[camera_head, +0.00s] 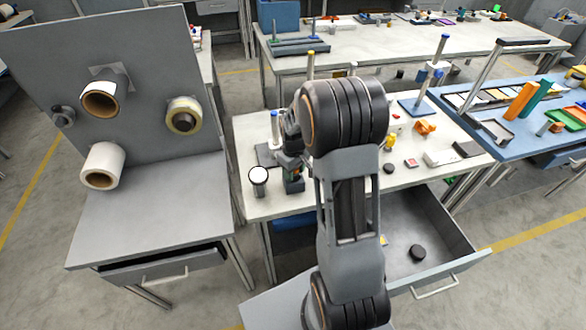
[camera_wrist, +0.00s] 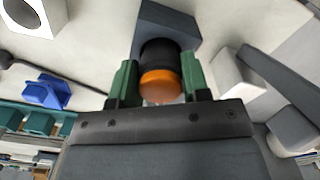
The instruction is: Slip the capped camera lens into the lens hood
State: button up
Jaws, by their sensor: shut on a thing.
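In the wrist view, my gripper (camera_wrist: 155,88) has its green fingers closed on the sides of a short black cylinder with an orange end, which I take for the capped camera lens (camera_wrist: 160,58). A dark grey square-edged block (camera_wrist: 165,22) sits right behind the lens; it may be the lens hood. Its opening is hidden, and I cannot tell whether the lens touches it or is inside it. In the head view, my gripper (camera_head: 293,173) is low over the left front of the white table, and my arm hides much of it.
A white-topped cylinder (camera_head: 258,178) stands just left of my gripper. In the wrist view, a white block (camera_wrist: 236,72) is close on the right and a blue piece (camera_wrist: 47,92) lies left. An open drawer (camera_head: 440,228) below holds a black round piece (camera_head: 417,252).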

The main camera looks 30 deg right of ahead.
aim_at(295, 178)
notch_tip(295, 178, down, 2)
jog(key=shift+b, duration=0.5)
jog(key=shift+s+a+f, duration=0.1)
jog(key=shift+s+f, duration=0.3)
jog(key=shift+s+f+b, duration=0.1)
jog(key=shift+s+b, duration=0.05)
jog(key=shift+b, duration=0.25)
dwell(0.7)
jog(key=shift+r+p, duration=0.5)
jog(key=shift+r, duration=0.25)
jog(key=shift+w+r+p, duration=0.2)
jog(key=shift+r+p, duration=0.05)
jog(key=shift+p, duration=0.05)
dwell(0.7)
jog(key=shift+s+f+b, duration=0.1)
jog(key=shift+f+b, duration=0.25)
jog(key=shift+f, duration=0.05)
